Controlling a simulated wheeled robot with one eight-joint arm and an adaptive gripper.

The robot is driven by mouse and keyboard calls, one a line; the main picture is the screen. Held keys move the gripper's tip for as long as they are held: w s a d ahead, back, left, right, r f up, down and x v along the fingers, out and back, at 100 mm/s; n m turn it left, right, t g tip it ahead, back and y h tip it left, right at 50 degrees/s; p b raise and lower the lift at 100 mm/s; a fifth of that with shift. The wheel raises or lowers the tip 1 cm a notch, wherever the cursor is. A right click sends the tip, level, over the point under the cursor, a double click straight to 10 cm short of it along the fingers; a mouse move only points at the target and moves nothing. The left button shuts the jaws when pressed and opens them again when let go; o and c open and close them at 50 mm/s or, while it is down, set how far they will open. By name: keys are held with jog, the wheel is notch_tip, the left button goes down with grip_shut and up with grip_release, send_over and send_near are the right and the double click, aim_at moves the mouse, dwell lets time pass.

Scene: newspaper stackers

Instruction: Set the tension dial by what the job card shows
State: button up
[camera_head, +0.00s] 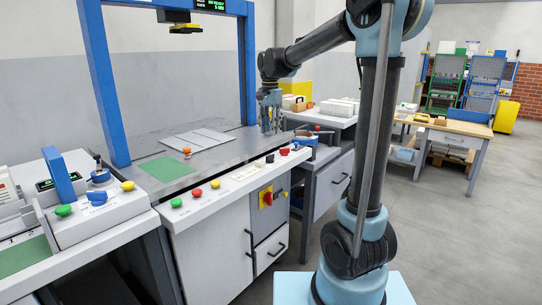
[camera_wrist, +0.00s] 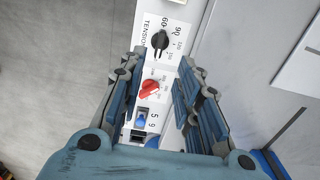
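The tension dial (camera_wrist: 160,41) is a black knob on a white panel in the wrist view, beside the word TENSION and a printed scale with 60 and 90. I cannot tell its exact setting. My gripper (camera_wrist: 162,60) is open and empty, its blue fingers spread either side of the panel, with the dial just beyond the fingertips. In the head view my gripper (camera_head: 270,128) hangs at the right end of the blue-framed machine (camera_head: 102,85); the dial is not clear there. I cannot make out a job card for certain; a small pale label (camera_head: 244,173) on the front ledge is unreadable.
A red knob (camera_wrist: 150,88) and a blue switch (camera_wrist: 141,121) sit on the same panel, between my fingers. Coloured buttons (camera_head: 196,192) line the machine's front ledge. A white sheet (camera_head: 198,139) and green pad (camera_head: 164,169) lie on the table. Floor is clear at right.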

aim_at(271, 155)
notch_tip(271, 155, down, 12)
jog(key=shift+r, duration=0.25)
dwell(0.3)
grip_shut()
jog(key=shift+d, duration=0.1)
